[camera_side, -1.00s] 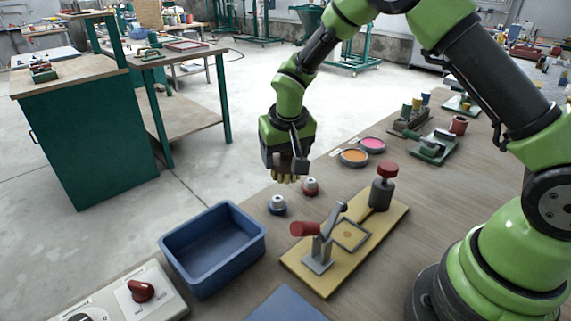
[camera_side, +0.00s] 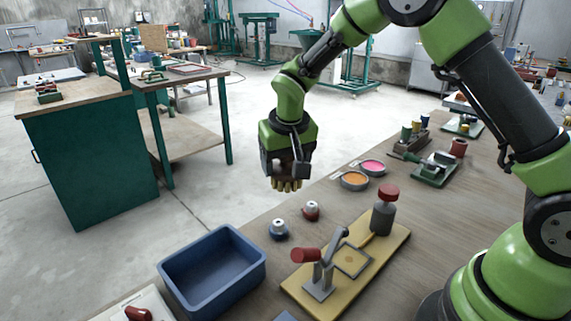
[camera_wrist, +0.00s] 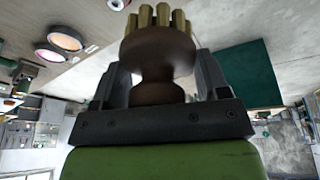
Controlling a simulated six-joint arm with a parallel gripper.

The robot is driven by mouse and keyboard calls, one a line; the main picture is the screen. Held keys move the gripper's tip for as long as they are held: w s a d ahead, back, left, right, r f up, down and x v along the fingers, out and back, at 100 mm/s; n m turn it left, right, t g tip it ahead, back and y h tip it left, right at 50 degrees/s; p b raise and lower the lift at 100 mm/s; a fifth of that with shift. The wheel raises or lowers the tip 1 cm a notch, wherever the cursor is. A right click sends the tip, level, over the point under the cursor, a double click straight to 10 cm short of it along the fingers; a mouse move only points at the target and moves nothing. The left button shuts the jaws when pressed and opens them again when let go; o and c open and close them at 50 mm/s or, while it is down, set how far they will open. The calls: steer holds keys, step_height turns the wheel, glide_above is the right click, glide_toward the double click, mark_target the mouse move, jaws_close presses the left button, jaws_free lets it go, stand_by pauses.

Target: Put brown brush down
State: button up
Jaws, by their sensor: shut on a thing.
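The brown brush (camera_wrist: 157,52) fills the middle of the wrist view, with a dark brown rounded handle and yellowish bristle tufts. My gripper (camera_wrist: 163,82) is shut on it, one finger on each side of the narrow part of the handle. In the side view my gripper (camera_side: 286,168) hangs by the far-left edge of the wooden bench. The yellow bristles (camera_side: 286,185) show below it, pointing down, apparently clear of the bench top. Most of the brush handle is hidden there by my gripper.
Two small knobbed pots, blue-based (camera_side: 278,231) and red-based (camera_side: 311,211), stand nearest on the bench. Orange (camera_side: 354,180) and pink (camera_side: 373,167) paint dishes lie to the right. A blue bin (camera_side: 212,272) and a clamp board (camera_side: 345,268) are in front.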

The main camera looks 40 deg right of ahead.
stand_by(0.3)
steer(key=d+f, duration=0.2)
steer(key=d, duration=1.4)
steer(key=f, duration=0.5)
steer(key=shift+s+d+f, duration=0.1)
steer(key=shift+d+f, duration=0.2)
steer(key=shift+f, duration=2.25)
steer(key=shift+f, duration=0.2)
steer(key=o, duration=1)
steer(key=shift+c, duration=0.2)
steer(key=shift+r, duration=0.15)
